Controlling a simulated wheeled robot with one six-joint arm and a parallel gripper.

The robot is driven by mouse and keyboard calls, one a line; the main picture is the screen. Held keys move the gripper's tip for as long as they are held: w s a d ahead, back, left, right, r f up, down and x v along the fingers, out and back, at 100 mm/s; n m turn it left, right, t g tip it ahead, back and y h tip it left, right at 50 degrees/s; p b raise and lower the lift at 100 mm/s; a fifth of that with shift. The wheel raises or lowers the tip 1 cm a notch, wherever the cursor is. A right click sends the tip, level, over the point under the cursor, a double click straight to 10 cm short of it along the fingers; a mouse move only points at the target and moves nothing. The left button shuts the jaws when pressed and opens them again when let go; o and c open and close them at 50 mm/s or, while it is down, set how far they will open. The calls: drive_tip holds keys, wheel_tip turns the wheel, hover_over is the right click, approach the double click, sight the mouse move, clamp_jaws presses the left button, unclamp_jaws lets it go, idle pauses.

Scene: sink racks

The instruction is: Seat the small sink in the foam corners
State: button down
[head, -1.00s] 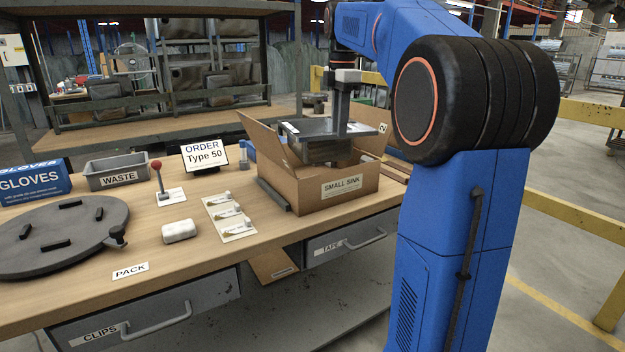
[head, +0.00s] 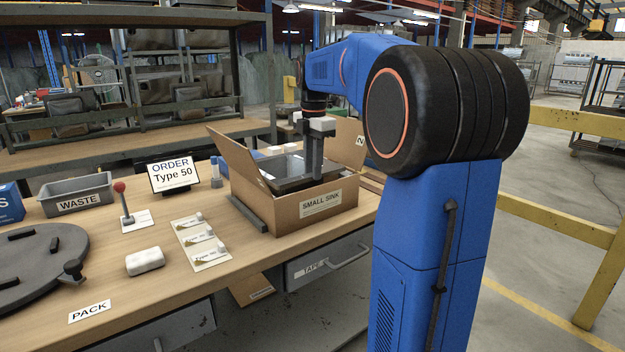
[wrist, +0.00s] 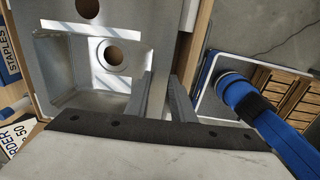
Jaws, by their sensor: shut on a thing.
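The small sink (head: 289,172) is a grey metal basin with a flat rim. In the head view it sits low inside the open cardboard box labelled SMALL SINK (head: 321,203), its rim near the box's top edge. My gripper (head: 313,172) is shut on the sink's near right rim, pointing down. In the wrist view the sink's bowl (wrist: 80,75) with its round drain hole shows beside the fingers (wrist: 167,95).
Box flaps stand open at the left and back.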

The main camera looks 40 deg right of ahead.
drive_tip(key=shift+f, duration=1.75)
drive_tip(key=c, duration=1.5)
unclamp_jaws()
drive_tip(key=shift+c, duration=0.2)
wheel_tip(320, 180, up, 12)
drive_tip(key=s+a+f+m+t, duration=0.2)
drive_tip(key=s+a+f+m, duration=0.6)
drive_tip(key=s+a, duration=0.45)
drive_tip(key=s+a+f+m+t, duration=0.1)
drive_tip(key=s+a+f+m, duration=0.2)
drive_tip(key=s+f+m, duration=0.2)
drive_tip(key=s+a+f+m+t, duration=0.1)
drive_tip(key=s+a+f+m, duration=0.2)
drive_tip(key=s+f, duration=0.8)
wheel_tip(320, 180, down, 2)
drive_tip(key=shift+a+m+t, duration=0.3)
drive_tip(key=shift+m, duration=0.9)
drive_tip(key=shift+s, duration=0.1)
